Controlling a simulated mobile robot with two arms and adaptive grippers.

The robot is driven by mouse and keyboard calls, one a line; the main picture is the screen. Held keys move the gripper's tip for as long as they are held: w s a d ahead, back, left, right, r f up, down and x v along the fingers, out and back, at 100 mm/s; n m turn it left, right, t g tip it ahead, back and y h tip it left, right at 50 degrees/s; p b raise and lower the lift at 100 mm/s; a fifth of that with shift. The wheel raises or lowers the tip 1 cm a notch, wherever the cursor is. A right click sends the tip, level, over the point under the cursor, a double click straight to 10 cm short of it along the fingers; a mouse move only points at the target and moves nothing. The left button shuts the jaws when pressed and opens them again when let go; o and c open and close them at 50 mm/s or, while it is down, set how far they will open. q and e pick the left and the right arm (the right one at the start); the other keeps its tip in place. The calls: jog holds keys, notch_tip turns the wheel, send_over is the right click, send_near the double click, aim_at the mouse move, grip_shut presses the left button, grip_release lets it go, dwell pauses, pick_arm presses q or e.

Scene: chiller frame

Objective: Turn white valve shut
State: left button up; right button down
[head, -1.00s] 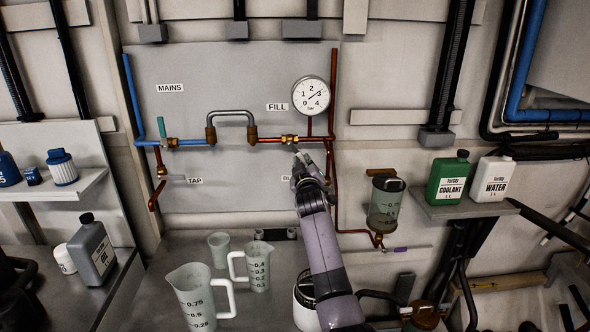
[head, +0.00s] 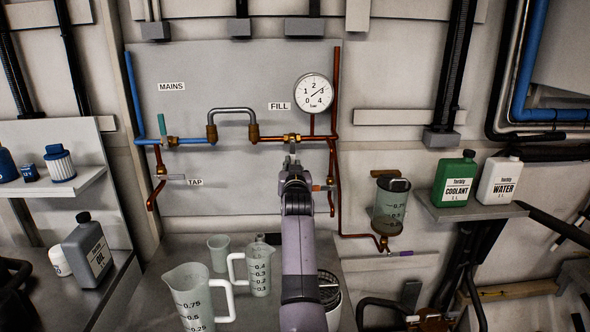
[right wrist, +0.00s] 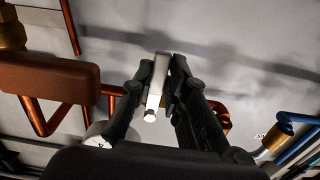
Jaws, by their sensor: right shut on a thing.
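The white valve's handle (right wrist: 157,88) is a short pale lever between the two dark fingers of my right gripper (right wrist: 160,75) in the right wrist view. The fingers are shut on it. In the head view my right gripper (head: 291,164) is just below the brass fitting (head: 291,138) on the copper pipe beneath the FILL label (head: 279,106). The gripper points up along the wall panel there and hides most of the handle. My left gripper is not in view.
A pressure gauge (head: 313,94) is above right of the valve. An orange-handled valve (head: 322,188) is close right of my gripper. A teal-handled MAINS valve (head: 162,126) is at the left. Jugs (head: 197,297) stand on the bench. A clear filter bowl (head: 390,208) hangs at the right.

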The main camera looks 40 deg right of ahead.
jog(key=shift+w+a, duration=0.1)
jog(key=shift+a, duration=0.1)
dwell(0.3)
jog(key=c, duration=1.6)
grip_release()
jog(key=shift+w+a, duration=0.1)
jog(key=shift+a, duration=0.05)
jog(key=shift+v, duration=3.75)
